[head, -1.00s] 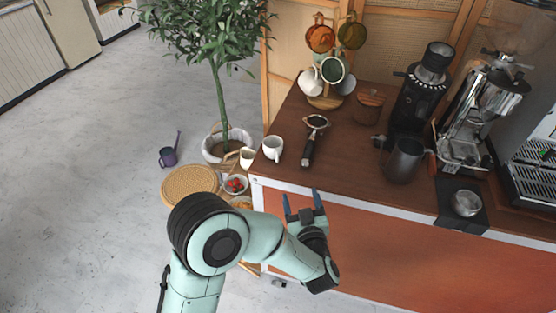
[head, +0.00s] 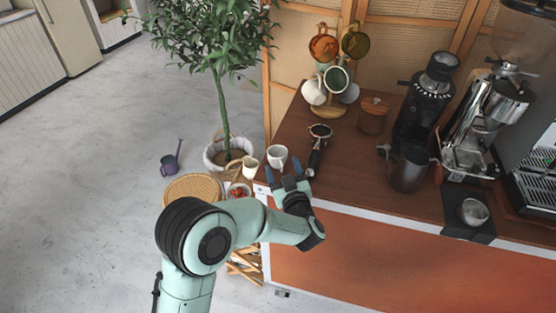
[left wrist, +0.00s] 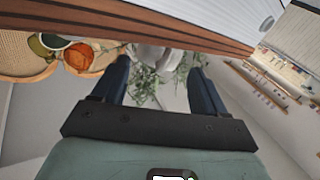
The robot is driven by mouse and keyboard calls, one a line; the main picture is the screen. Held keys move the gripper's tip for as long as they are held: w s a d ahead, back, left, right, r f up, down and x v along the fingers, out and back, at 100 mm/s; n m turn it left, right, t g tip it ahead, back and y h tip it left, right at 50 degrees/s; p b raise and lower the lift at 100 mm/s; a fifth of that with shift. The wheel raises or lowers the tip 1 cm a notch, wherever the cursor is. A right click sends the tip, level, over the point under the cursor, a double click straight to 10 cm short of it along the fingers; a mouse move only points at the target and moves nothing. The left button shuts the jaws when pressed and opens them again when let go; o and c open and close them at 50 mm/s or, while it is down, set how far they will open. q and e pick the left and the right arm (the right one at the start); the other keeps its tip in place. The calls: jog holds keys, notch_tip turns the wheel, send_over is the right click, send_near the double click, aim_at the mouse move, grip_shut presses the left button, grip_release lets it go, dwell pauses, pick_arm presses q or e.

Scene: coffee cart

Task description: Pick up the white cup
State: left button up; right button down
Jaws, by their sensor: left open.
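The white cup (head: 277,155) stands upright on the left front corner of the brown counter in the head view. My left gripper (head: 284,172) is open and empty, just in front of the cup, its two blue fingers pointing toward it. In the left wrist view, which is turned upside down, a pale cup (left wrist: 150,57) shows beyond and between the open fingertips (left wrist: 160,62). I cannot tell whether the fingers touch it. My right gripper is not in view.
A portafilter (head: 317,148) lies right of the cup. A mug tree with brown, green and white mugs (head: 336,79) stands behind. A potted plant (head: 222,120) stands left of the counter.

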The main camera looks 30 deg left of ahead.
pick_arm(q)
jog(key=shift+x, duration=0.9)
grip_shut()
jog(key=shift+r, duration=0.1)
